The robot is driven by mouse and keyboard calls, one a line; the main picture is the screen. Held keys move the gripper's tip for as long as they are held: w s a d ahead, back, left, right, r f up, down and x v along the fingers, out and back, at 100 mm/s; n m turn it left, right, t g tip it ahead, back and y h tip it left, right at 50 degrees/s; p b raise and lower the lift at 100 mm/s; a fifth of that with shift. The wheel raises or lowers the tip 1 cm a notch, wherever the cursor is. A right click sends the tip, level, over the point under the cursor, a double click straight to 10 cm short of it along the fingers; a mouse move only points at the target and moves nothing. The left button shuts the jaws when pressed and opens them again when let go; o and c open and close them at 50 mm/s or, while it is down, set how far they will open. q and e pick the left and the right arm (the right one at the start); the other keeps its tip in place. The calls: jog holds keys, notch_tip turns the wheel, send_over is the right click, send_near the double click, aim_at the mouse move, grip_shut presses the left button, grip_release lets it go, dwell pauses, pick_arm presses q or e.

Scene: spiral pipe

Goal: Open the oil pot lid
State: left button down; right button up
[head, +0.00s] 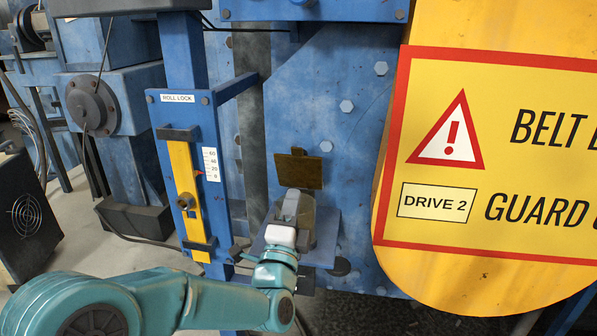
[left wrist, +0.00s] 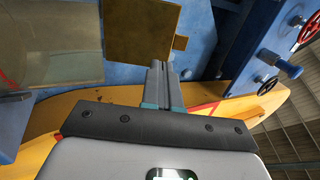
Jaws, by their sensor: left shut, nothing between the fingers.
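The oil pot lid is a flat brownish plate (head: 298,172) with a small tab on its top edge. It stands upright against the blue machine in the head view, and it also shows at the top of the left wrist view (left wrist: 138,30). The olive-brown pot body (head: 326,229) is below it, partly hidden by my gripper. A translucent pot wall (left wrist: 50,45) shows at left in the wrist view. My left gripper (head: 293,196) is shut and empty, just in front of the pot and below the lid. Its fingertips (left wrist: 158,66) look close to the plate; contact cannot be told. My right gripper is out of view.
A blue post with a yellow roll lock slider (head: 182,185) stands left of the pot. A large yellow belt guard (head: 450,285) is close on the right. A blue ledge (head: 326,235) is at the pot.

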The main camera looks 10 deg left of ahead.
aim_at(302, 164)
pick_arm(q)
jog(key=p+x, duration=0.1)
jog(key=x, duration=0.5)
jog(key=shift+w+r+p, duration=0.1)
jog(key=shift+w+p, duration=0.1)
jog(key=shift+p, duration=0.15)
jog(key=shift+w+r, duration=0.25)
jog(key=shift+w, duration=0.2)
jog(key=shift+f, duration=0.1)
